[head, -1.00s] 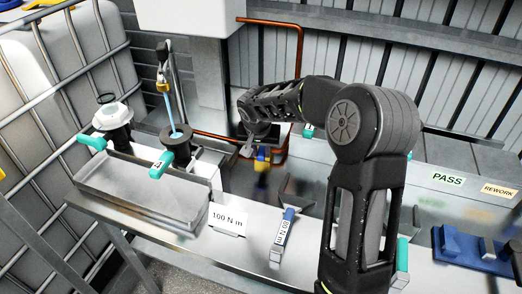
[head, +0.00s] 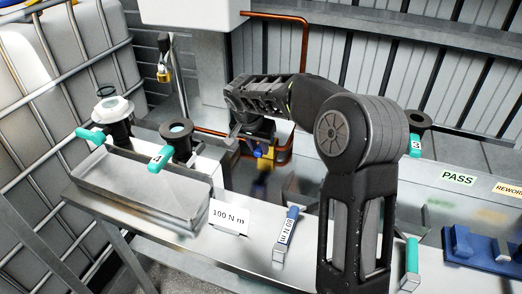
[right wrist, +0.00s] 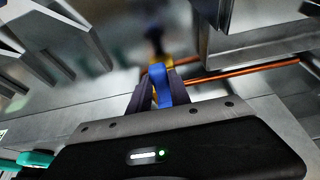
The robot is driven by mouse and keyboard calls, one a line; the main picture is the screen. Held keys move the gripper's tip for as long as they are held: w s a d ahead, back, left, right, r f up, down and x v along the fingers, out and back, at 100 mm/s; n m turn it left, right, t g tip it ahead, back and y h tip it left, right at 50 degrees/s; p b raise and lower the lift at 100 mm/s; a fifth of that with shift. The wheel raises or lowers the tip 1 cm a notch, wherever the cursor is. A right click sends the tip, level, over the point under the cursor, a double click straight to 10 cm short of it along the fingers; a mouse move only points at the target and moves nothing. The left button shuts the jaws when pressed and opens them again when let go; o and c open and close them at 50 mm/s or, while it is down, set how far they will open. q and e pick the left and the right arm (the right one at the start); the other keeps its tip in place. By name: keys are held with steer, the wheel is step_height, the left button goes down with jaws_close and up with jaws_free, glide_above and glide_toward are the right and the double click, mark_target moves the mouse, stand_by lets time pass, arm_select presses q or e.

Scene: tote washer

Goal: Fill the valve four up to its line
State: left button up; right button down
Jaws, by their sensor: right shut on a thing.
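Valve four (head: 179,142) is a dark upright cylinder with an open top and a teal handle marked 4, at left centre of the head view. A pale blue surface shows inside its ring; I cannot make out a line. A spout with a brass padlock-like part (head: 163,75) hangs above it, and no stream falls from it. My right gripper (head: 254,143) is shut on a blue handle on a brass fitting, by the copper pipe. The blue handle (right wrist: 163,86) shows between the fingers in the right wrist view. My left gripper is not in view.
A metal tray (head: 140,190) lies in front. Valve three (head: 416,130), a blue fixture (head: 480,245) and a 100 N m card (head: 229,217) are right. A caged tank (head: 60,90) stands left.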

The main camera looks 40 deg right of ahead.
steer(key=c, duration=1.2)
jaws_free()
steer(key=shift+r, duration=0.1)
steer(key=b+v, duration=0.1)
steer(key=v, duration=0.6)
steer(key=shift+r, duration=0.35)
steer(key=shift+a, duration=0.15)
